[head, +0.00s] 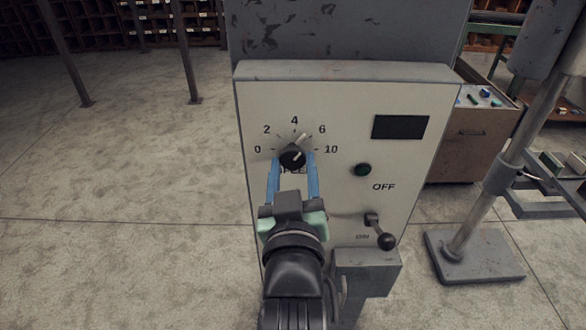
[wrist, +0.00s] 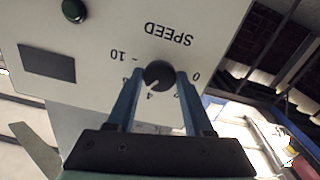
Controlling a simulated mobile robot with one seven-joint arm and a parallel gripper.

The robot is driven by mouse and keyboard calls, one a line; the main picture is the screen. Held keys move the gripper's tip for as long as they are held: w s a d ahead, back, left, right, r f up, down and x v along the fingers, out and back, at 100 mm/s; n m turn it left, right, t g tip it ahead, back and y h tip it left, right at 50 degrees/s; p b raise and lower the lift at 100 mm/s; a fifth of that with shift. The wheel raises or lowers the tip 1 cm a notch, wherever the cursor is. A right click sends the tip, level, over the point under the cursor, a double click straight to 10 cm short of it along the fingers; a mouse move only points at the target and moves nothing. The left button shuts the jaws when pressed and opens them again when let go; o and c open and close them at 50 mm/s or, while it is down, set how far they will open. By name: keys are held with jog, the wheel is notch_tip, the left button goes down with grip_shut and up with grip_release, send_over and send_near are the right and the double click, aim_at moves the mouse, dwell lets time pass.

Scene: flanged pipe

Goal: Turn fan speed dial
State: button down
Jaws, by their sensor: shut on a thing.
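The speed dial (head: 292,157) is a round black knob with a white pointer line, on the pale panel of a grey control box. In the head view its pointer leans to the upper right, towards the 6 side of the scale. My gripper (head: 293,165) has its two blue fingers on either side of the knob, shut on it. In the wrist view, which is turned upside down, the dial (wrist: 159,74) sits between the fingertips (wrist: 157,78). The fingers hide part of the SPEED label in the head view and some scale numbers in the wrist view.
The panel (head: 340,215) also carries a dark display (head: 400,127), a green button (head: 362,169) and an ON/OFF lever (head: 380,232) at lower right. A metal post on a base plate (head: 475,257) stands to the right. The floor at left is clear.

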jog(key=n+b, duration=0.1)
jog(key=n, duration=0.5)
jog(key=n+b, duration=0.1)
jog(key=n, duration=0.5)
jog(key=shift+d+n+b, duration=0.1)
jog(key=shift+n+b, duration=0.2)
jog(key=shift+n, duration=0.1)
jog(key=n+b, duration=0.1)
jog(key=n, duration=0.5)
jog(key=shift+r, duration=0.1)
jog(key=n+b, duration=0.2)
jog(key=n, duration=0.3)
jog(key=shift+n, duration=0.4)
jog(key=shift+c, duration=1.5)
grip_release()
jog(key=shift+s, duration=0.1)
